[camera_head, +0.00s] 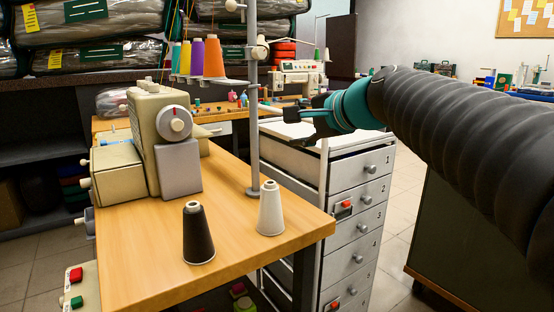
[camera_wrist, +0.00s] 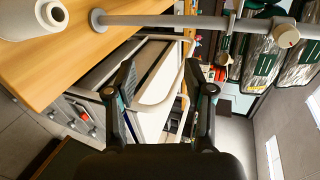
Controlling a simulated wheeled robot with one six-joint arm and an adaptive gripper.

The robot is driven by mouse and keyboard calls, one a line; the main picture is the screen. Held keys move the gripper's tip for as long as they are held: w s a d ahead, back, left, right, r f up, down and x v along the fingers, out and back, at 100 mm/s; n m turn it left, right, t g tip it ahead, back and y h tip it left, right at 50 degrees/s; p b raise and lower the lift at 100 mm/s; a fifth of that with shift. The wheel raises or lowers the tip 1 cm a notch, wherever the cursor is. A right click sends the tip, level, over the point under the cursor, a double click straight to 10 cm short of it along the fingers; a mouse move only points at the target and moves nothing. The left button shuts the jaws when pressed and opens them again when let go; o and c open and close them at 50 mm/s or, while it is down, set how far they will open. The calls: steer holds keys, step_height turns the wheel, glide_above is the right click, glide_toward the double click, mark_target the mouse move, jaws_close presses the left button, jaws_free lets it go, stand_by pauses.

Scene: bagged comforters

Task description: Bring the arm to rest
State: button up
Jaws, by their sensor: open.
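My gripper (camera_head: 303,117) is at the end of my dark ribbed arm, which reaches in from the right in the head view. It hangs in the air over the white-topped drawer cabinet (camera_head: 354,202), beside the upright grey pole. In the wrist view my gripper (camera_wrist: 163,82) has its two dark fingers spread apart. Nothing is between the fingers; the white cabinet top (camera_wrist: 160,85) shows behind them. The fingers are apart from every surface I can make out.
A wooden table (camera_head: 140,262) holds a sewing machine (camera_head: 160,140), a black cone (camera_head: 198,235), a white cone (camera_head: 271,210) and the grey pole (camera_head: 253,150) with coloured thread cones. Shelves at the back left hold bagged comforters (camera_head: 95,50). Open floor shows at the right.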

steer(key=s+d+f+n+g+h, duration=0.2)
steer(key=s+d+f+n, duration=0.1)
steer(key=s+f, duration=0.5)
steer(key=s+d+f+n+g+h, duration=0.2)
steer(key=s+d+f+n+h, duration=0.1)
steer(key=s+f, duration=0.6)
steer(key=s+d+f+n+g+h, duration=0.1)
steer(key=s+d+f+n+h, duration=0.1)
steer(key=s+d+f+n, duration=0.3)
steer(key=shift+s+d+f+n+g+h, duration=0.35)
steer(key=shift+s+f, duration=1.85)
steer(key=shift+f, duration=1.85)
steer(key=shift+a, duration=0.1)
